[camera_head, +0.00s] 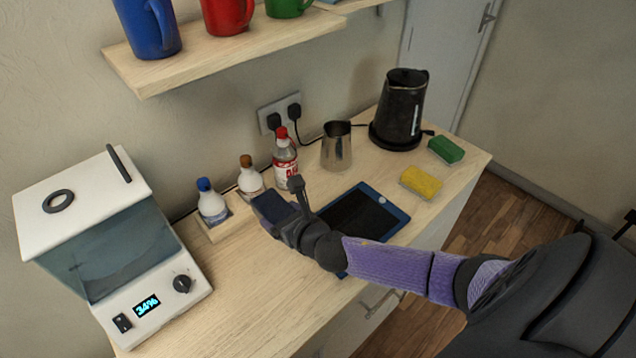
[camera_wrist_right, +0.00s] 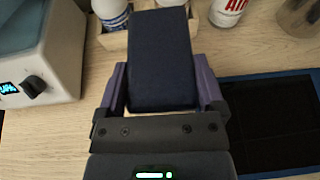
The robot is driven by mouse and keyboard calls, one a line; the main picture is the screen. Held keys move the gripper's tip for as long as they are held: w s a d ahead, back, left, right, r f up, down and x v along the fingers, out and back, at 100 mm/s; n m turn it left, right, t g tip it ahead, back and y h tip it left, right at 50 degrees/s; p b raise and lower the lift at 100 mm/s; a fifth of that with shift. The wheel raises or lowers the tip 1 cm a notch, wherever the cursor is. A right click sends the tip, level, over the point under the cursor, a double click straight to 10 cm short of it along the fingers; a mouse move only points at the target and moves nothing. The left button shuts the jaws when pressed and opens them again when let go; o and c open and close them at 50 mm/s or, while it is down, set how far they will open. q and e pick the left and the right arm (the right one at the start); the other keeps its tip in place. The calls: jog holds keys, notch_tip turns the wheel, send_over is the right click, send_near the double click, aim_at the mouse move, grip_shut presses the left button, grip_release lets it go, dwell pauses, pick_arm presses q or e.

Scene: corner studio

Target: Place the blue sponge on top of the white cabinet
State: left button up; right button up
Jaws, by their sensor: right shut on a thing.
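The blue sponge (camera_head: 270,207) is dark blue and block-shaped. My right gripper (camera_head: 288,212) is shut on it and holds it over the counter, in front of the small bottles. In the right wrist view the sponge (camera_wrist_right: 160,60) sits between the two purple-sided fingers of the gripper (camera_wrist_right: 162,88). The white cabinet (camera_head: 95,205) stands at the left end of the counter, with a flat top, a tinted front, a knob and a lit display. Its top carries a dark ring and a dark bar. The sponge is apart from it, to its right. My left gripper is not in view.
A bottle rack (camera_head: 222,226), a red-capped bottle (camera_head: 285,160), a metal pitcher (camera_head: 337,148) and a black kettle (camera_head: 400,110) line the back. A tablet (camera_head: 360,216), yellow sponge (camera_head: 421,182) and green sponge (camera_head: 446,149) lie right. A mug shelf (camera_head: 230,55) overhangs.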

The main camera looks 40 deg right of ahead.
aim_at(281, 260)
jog(key=shift+s+a+f+y, duration=0.1)
jog(key=shift+a+f+y, duration=0.1)
jog(key=shift+a, duration=0.3)
jog(key=shift+s+a+f+y, duration=0.1)
jog(key=shift+a+y, duration=0.1)
jog(key=shift+a, duration=0.25)
jog(key=shift+s+a+f+b, duration=0.1)
jog(key=shift+a+f+b, duration=0.05)
jog(key=shift+f+b, duration=0.4)
jog(key=shift+a+f+b, duration=0.15)
jog(key=shift+f+b, duration=0.25)
jog(key=shift+f, duration=0.2)
notch_tip(281, 260, down, 8)
jog(key=b, duration=0.5)
jog(key=shift+d+r, duration=0.1)
jog(key=shift+r+n, duration=0.25)
jog(key=shift+n, duration=0.05)
jog(key=shift+f, duration=0.2)
jog(key=o, duration=1.2)
jog(key=shift+r, duration=0.25)
jog(key=shift+s+r+p, duration=0.2)
jog(key=shift+s+p, duration=0.1)
jog(key=p+v, duration=0.2)
jog(key=v, duration=0.9)
jog(key=shift+d, duration=0.1)
jog(key=shift+s, duration=0.1)
